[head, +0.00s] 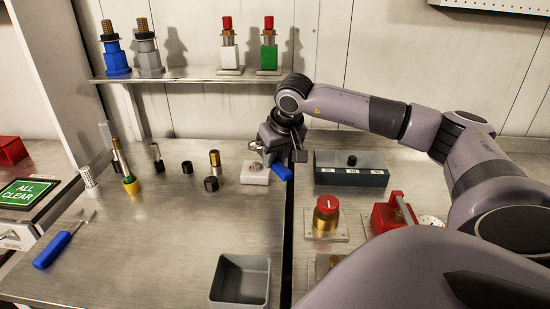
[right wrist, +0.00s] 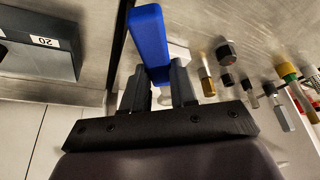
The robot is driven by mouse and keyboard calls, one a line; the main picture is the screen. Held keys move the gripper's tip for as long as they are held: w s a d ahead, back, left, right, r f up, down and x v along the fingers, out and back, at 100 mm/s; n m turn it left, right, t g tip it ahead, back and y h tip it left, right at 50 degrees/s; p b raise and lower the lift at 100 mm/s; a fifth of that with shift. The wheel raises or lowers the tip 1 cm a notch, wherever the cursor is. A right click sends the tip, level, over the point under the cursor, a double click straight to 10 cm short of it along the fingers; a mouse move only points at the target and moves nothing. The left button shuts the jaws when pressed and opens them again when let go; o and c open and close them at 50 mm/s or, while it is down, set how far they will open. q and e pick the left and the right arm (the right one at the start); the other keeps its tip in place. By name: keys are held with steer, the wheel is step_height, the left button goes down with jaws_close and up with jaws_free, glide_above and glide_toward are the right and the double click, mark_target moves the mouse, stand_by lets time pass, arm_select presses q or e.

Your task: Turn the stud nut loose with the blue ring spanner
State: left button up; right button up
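My right gripper (head: 278,158) points down over the back middle of the bench, beside a pale block (head: 255,176) with a small metal stud or nut on top. In the right wrist view its two fingers (right wrist: 160,92) stand on either side of a blue bar (right wrist: 149,40), which looks like the blue spanner's handle, and appear closed on it. The blue handle also shows below the gripper in the head view (head: 283,173). The spanner's ring is hidden or too small to make out, so I cannot tell whether it sits around the nut. My left gripper is out of view.
A blue-handled tool with a forked metal end (head: 52,250) lies at the left. Several small posts and caps stand left of the block. A grey box (head: 350,170) is right of it. An empty grey bin (head: 240,281) is in front. A red-knobbed valve (head: 327,212) stands right.

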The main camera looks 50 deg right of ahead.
jaws_close()
steer(key=shift+w+a+f+m, duration=0.15)
steer(key=shift+w+a+m, duration=0.05)
steer(key=shift+w+m, duration=0.2)
steer(key=w+a+f+m+g+h+b, duration=0.1)
steer(key=w+a+m, duration=0.1)
steer(key=m, duration=0.1)
steer(key=w+a+f+m+g+h+b, duration=0.1)
steer(key=w+a+m, duration=0.1)
steer(key=w+m, duration=0.1)
steer(key=w+a+f+m+g+b, duration=0.1)
steer(key=w+a+f+m, duration=0.1)
steer(key=m, duration=0.3)
steer(key=shift+w+a+h, duration=0.15)
steer(key=shift+a+h, duration=0.25)
steer(key=shift+a, duration=0.1)
steer(key=shift+r+p, duration=0.3)
